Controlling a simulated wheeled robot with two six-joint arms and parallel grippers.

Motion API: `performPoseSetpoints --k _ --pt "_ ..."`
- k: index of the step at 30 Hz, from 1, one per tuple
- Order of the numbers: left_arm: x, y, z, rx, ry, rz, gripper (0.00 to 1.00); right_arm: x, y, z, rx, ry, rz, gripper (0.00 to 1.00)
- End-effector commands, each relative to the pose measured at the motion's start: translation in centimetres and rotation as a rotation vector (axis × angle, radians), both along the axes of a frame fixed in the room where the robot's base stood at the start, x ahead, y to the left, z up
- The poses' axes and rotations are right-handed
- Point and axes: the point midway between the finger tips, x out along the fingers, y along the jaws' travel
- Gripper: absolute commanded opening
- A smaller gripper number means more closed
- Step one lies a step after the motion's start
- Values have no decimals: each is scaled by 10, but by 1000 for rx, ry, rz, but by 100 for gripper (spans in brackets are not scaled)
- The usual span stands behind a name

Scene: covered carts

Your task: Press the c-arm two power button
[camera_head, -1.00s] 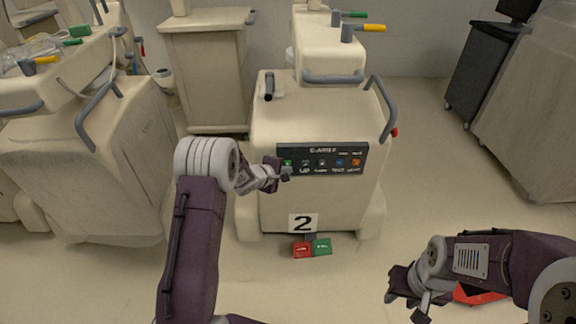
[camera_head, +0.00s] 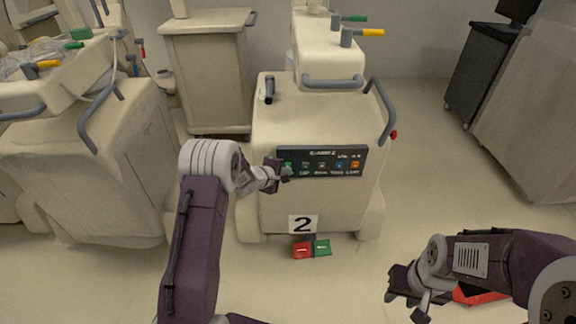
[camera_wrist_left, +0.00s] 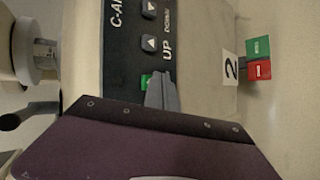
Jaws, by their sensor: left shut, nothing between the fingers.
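The C-arm two cart is the cream machine (camera_head: 318,112) in the middle, with a "2" sign (camera_head: 303,224) low on its front. Its dark control panel (camera_head: 322,150) carries a row of small coloured buttons. The green button (camera_head: 287,166) is at the panel's left end, and it also shows in the left wrist view (camera_wrist_left: 146,82). My left gripper (camera_head: 286,172) is shut and empty, its tip at this green button; I cannot tell whether it touches. In the left wrist view the fingertips (camera_wrist_left: 160,78) partly cover the button. My right gripper (camera_head: 392,289) is low at the right, away from the cart; its jaws are unclear.
Red (camera_head: 303,250) and green (camera_head: 322,247) pedals lie on the floor under the sign. Grey handles (camera_head: 333,82) stick out above the panel. Another cream cart (camera_head: 85,165) stands at the left and a covered cart (camera_head: 535,110) at the right. Floor between is open.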

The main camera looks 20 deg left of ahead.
Motion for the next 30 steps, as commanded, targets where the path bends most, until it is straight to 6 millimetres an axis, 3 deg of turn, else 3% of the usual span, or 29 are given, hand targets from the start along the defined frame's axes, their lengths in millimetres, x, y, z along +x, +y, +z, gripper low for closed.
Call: performPoseSetpoints --k 30 --pt "6 2 0 0 -1 0 0 0 0 9 0 0 0 36"
